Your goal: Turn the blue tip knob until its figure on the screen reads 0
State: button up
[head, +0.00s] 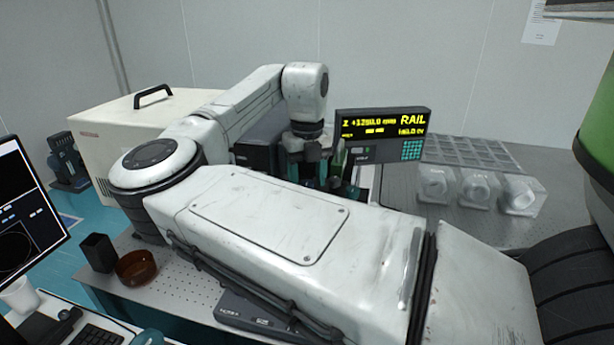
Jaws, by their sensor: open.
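My gripper (307,172) points down beyond my own forearm, in front of a dark instrument box (260,148). Its fingertips are small and dark against the gear behind them, and they look apart. I cannot make out the blue tip knob; my white arm covers much of the table there. A black readout screen (383,122) right of my gripper shows yellow text: RAIL, a Z line near +1250.0 and a smaller figure. A monitor (22,215) at the left edge shows a circle and small blue figures, too small to read.
A cream box with a black handle (125,135) stands at the back left. A black cup (97,252) and a brown bowl (136,267) sit on the perforated table. Several clear blocks (475,188) stand at the right. A flat dark device (250,315) lies under my forearm.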

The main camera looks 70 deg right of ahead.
jog(key=shift+f, duration=0.15)
jog(key=shift+c, duration=0.2)
jog(key=c, duration=1)
jog(key=shift+n+p, duration=0.4)
